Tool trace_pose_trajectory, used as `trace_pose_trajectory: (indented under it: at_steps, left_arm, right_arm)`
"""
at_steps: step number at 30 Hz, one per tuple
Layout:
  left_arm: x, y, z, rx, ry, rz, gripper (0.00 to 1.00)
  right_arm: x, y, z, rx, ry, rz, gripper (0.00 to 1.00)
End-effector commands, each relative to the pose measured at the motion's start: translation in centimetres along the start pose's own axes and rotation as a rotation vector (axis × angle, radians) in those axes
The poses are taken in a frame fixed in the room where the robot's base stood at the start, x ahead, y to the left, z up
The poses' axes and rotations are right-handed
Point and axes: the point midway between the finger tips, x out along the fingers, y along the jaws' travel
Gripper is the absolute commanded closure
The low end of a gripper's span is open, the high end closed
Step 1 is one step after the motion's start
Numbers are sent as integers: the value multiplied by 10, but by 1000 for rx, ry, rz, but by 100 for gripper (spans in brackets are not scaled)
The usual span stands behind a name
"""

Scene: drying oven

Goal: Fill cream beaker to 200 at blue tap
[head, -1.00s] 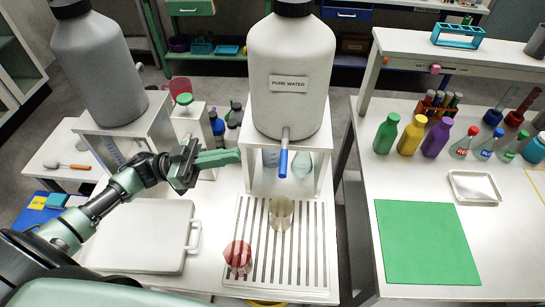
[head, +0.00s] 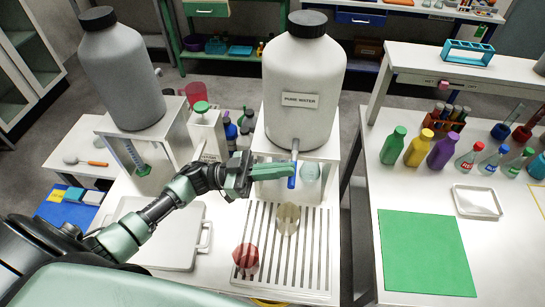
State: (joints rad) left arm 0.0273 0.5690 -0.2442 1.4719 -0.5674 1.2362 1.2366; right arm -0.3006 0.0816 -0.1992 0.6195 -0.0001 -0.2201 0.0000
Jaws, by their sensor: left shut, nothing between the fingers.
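The cream beaker (head: 288,218) is a translucent cream cup on the slatted drain tray (head: 325,250), below the blue tap (head: 292,177) of the grey bottle labelled PURE WATER (head: 303,85). The tap's blue handle hangs down. I cannot make out the beaker's marks or any liquid in it. My left gripper (head: 288,170) is shut and empty. My right gripper is not in view.
A red beaker (head: 246,257) stands at the tray's front left. A white board with a handle (head: 165,235) lies to the left under my arm. A second grey bottle (head: 122,75) is on a stand at the left. Coloured bottles (head: 418,148) stand on the right table.

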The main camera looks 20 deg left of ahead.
Motion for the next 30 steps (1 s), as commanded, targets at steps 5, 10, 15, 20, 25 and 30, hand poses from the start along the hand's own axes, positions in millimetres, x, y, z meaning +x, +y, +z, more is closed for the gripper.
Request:
trace_pose_trajectory:
  at_steps: [5, 10, 15, 20, 25, 30]
  left_arm:
    - [-4, 0, 10, 2, 2, 0, 100]
    - [-4, 0, 11, 2, 1, 1, 100]
    - [-5, 0, 11, 2, 1, 1, 100]
    - [-8, 0, 19, 46, 0, 17, 100]
    - [-12, 1, 31, 164, -2, 59, 100]
    - [-10, 2, 27, 211, 0, 74, 100]
  right_arm:
    - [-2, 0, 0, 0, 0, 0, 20]
    - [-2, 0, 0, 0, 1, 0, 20]
    - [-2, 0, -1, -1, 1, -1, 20]
    - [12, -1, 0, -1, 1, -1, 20]
    - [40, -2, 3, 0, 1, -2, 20]
    - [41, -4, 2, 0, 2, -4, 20]
